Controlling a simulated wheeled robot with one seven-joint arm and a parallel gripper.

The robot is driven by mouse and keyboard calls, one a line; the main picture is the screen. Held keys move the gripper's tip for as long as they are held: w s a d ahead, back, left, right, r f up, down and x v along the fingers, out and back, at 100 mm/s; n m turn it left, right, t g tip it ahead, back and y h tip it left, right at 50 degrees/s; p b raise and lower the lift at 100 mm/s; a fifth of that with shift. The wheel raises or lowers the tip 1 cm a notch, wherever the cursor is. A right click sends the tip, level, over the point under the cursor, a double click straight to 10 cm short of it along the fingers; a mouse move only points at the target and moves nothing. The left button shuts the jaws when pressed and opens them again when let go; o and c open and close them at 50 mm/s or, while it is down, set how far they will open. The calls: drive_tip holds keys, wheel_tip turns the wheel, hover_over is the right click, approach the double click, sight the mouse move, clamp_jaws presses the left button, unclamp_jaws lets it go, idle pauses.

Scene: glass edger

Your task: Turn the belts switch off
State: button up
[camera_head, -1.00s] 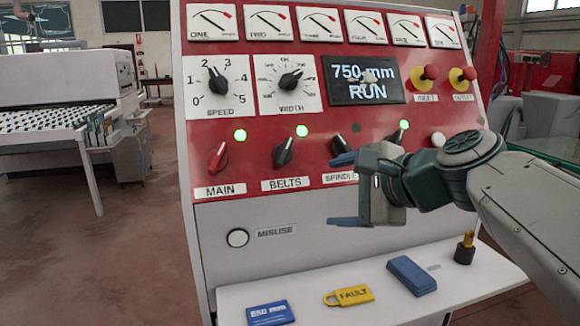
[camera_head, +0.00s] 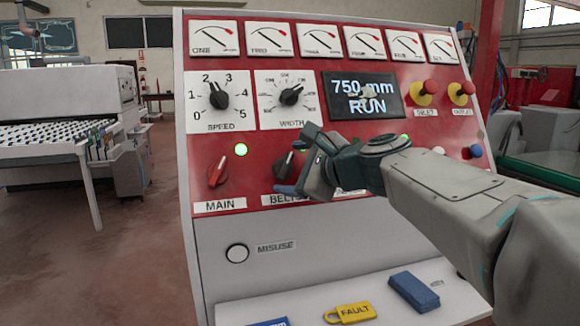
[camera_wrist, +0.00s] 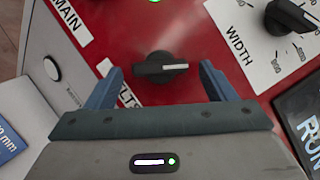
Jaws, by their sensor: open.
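The belts switch (camera_head: 281,167) is a black rotary knob above the BELTS label (camera_head: 283,200) on the red panel. In the head view my gripper partly covers it, and its pointer leans up and to the right. In the wrist view the knob (camera_wrist: 160,68) lies between my fingertips, its white pointer line pointing right. My gripper (camera_head: 296,158) is open, with one finger on each side of the knob in the wrist view (camera_wrist: 161,70). I see no finger touching the knob; the remaining depth is hard to tell. The belts lamp is hidden in the head view.
The red main switch (camera_head: 218,171) stands left of the belts switch, under a lit green lamp (camera_head: 241,150). The width dial (camera_head: 291,97) is just above. My arm covers the switches to the right.

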drive_tip(key=shift+w+a+f, duration=0.2)
drive_tip(key=shift+w+a, duration=0.2)
drive_tip(key=shift+w, duration=0.1)
drive_tip(key=c, duration=1)
